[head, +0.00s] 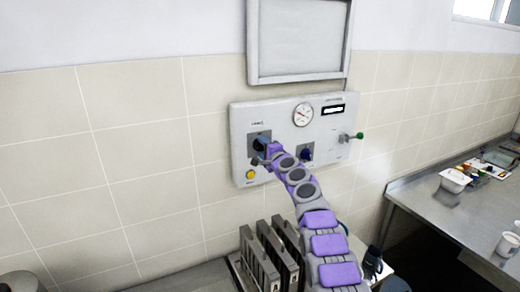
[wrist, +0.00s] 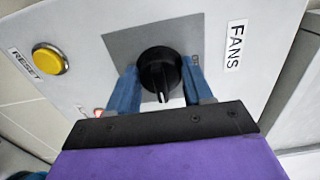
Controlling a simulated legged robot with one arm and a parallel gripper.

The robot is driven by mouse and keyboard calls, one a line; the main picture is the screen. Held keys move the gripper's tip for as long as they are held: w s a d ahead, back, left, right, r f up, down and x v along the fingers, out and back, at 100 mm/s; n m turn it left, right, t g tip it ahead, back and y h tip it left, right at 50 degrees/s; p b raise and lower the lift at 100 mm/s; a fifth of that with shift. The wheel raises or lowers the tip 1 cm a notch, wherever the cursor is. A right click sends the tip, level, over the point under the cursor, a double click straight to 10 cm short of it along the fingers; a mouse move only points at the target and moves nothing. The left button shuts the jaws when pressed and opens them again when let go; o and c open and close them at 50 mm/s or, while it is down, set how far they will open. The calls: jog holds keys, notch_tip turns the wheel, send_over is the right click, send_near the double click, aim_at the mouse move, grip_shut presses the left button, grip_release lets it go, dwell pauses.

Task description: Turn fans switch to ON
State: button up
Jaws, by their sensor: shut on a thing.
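The fans switch is a black round knob (wrist: 160,75) on a grey square plate, next to a FANS label (wrist: 234,46) in the wrist view. The white mark on its ridge points toward the bottom of that view. My gripper (wrist: 161,82) has its two blue fingers on either side of the knob, shut on it. In the head view my gripper (head: 262,148) is at the left switch plate (head: 252,136) of the control panel and hides the knob there.
A yellow RESET button (wrist: 50,59) is close to the knob; it also shows in the head view (head: 250,174). The panel (head: 330,124) carries a dial gauge (head: 302,114), a second dark knob (head: 307,153) and a green-tipped lever (head: 356,136). A steel counter (head: 440,205) is at right.

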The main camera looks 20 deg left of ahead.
jog(key=shift+w+d+f, duration=0.1)
jog(key=shift+w+d, duration=0.15)
jog(key=shift+d, duration=0.1)
jog(key=o, duration=0.7)
jog(key=shift+c, duration=0.2)
jog(key=o, duration=0.3)
jog(key=shift+w+d, duration=0.2)
jog(key=shift+o, duration=0.3)
jog(key=shift+s, duration=0.25)
jog(key=shift+s+a, duration=0.15)
jog(key=shift+a, duration=0.1)
jog(key=shift+a+b, duration=0.1)
jog(key=shift+b, duration=0.6)
